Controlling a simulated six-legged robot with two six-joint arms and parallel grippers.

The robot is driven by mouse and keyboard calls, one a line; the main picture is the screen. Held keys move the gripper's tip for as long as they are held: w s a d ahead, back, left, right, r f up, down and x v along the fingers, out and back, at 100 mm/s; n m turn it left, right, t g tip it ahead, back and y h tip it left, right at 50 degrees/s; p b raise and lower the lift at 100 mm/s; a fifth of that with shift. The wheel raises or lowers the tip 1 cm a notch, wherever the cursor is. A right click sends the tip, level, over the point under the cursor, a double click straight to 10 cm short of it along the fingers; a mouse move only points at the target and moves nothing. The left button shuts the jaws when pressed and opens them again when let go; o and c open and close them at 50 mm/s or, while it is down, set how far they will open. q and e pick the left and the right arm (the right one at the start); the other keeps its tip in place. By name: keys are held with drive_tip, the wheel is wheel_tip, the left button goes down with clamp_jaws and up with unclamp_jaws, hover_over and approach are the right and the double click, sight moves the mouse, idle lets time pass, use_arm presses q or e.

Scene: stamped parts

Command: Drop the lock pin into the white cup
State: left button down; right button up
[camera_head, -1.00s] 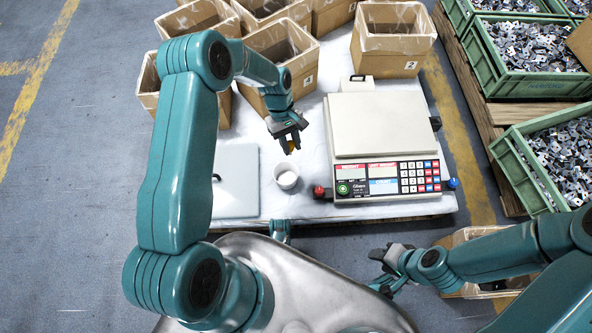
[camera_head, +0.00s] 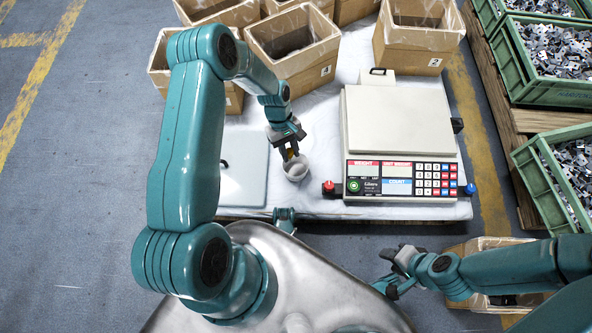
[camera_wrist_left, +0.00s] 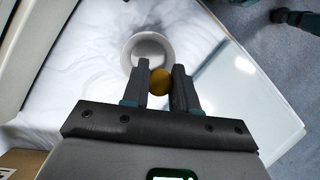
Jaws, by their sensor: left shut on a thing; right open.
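The white cup (camera_head: 296,170) stands on the white-covered table between a pale flat panel and the counting scale. It also shows in the left wrist view (camera_wrist_left: 146,40) just beyond my fingertips. My left gripper (camera_head: 290,155) is just above the cup's far rim, pointing down. In the left wrist view its two fingers (camera_wrist_left: 158,82) are shut on a round yellow-brass end of the lock pin (camera_wrist_left: 160,82). The rest of the pin is hidden. My right gripper (camera_head: 388,270) is open and empty, off the table's front edge at the lower right.
The counting scale (camera_head: 402,135) stands right of the cup, with a red knob (camera_head: 328,187) close by. A pale panel (camera_head: 243,170) lies left of the cup. Lined cardboard boxes (camera_head: 295,48) stand behind. Green crates of stamped parts (camera_head: 555,70) are at the right.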

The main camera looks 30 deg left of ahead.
use_arm(q)
drive_tip(key=shift+f, duration=0.35)
drive_tip(key=shift+r, duration=0.1)
drive_tip(key=c, duration=0.8)
unclamp_jaws()
drive_tip(key=p+v, duration=0.5)
drive_tip(key=v, duration=1.1)
drive_tip(key=shift+a+r+p, duration=0.15)
drive_tip(key=shift+p, duration=0.15)
